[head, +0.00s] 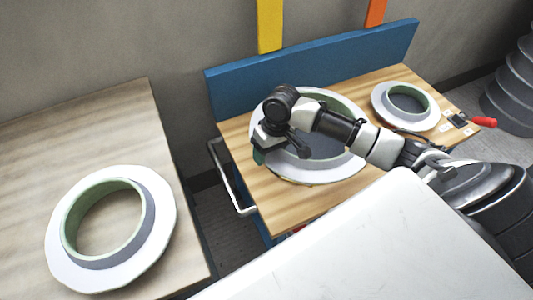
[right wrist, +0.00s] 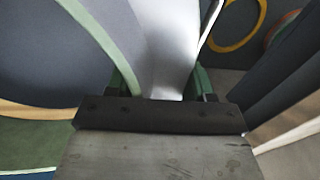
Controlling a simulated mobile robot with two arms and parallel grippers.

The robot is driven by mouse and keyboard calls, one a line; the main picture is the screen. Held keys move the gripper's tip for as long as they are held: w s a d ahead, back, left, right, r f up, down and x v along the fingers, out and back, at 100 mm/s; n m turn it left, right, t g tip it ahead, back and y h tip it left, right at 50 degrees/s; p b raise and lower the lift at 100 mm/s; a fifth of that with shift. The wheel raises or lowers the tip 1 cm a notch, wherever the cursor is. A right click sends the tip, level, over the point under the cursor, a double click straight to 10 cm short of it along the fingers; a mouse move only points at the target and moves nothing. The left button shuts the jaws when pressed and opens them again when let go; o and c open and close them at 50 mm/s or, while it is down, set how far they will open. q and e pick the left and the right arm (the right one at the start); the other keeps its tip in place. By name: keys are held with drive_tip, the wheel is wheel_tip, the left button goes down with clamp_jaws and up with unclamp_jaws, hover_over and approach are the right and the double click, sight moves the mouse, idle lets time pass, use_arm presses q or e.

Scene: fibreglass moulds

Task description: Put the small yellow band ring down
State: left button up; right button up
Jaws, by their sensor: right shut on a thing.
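My right gripper (head: 262,152) is at the left edge of a large ring mould (head: 318,178) on the wooden bench top. This mould has a white flange, a green band and a dark grey inside. In the right wrist view my right gripper (right wrist: 160,88) has green fingers on both sides of the white flange (right wrist: 165,35), shut on it. A thin yellow ring (right wrist: 237,25) shows at the upper right of that view, apart from the fingers. I cannot tell what it rests on. No yellow band shows in the head view. My left gripper is out of view.
A smaller green-banded mould (head: 432,118) lies at the bench's right end, near a red-handled tool (head: 483,121). A blue board (head: 310,72) stands behind the bench (head: 268,208). Another green-banded mould (head: 160,258) lies on the left table (head: 90,125), whose far part is bare.

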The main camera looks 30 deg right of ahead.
drive_tip(key=w, duration=0.1)
drive_tip(key=w+f, duration=0.1)
drive_tip(key=w, duration=0.1)
drive_tip(key=shift+d+f, duration=0.25)
drive_tip(key=shift+f, duration=0.05)
drive_tip(key=x, duration=0.1)
drive_tip(key=b+x, duration=0.1)
drive_tip(key=x, duration=0.1)
drive_tip(key=shift+s+d+f, duration=0.1)
drive_tip(key=shift+d+f, duration=0.15)
drive_tip(key=shift+d, duration=0.1)
drive_tip(key=shift+f, duration=0.35)
drive_tip(key=o, duration=1.4)
drive_tip(key=shift+f, duration=0.1)
drive_tip(key=p+v, duration=0.1)
drive_tip(key=v, duration=1.1)
drive_tip(key=shift+p, duration=0.4)
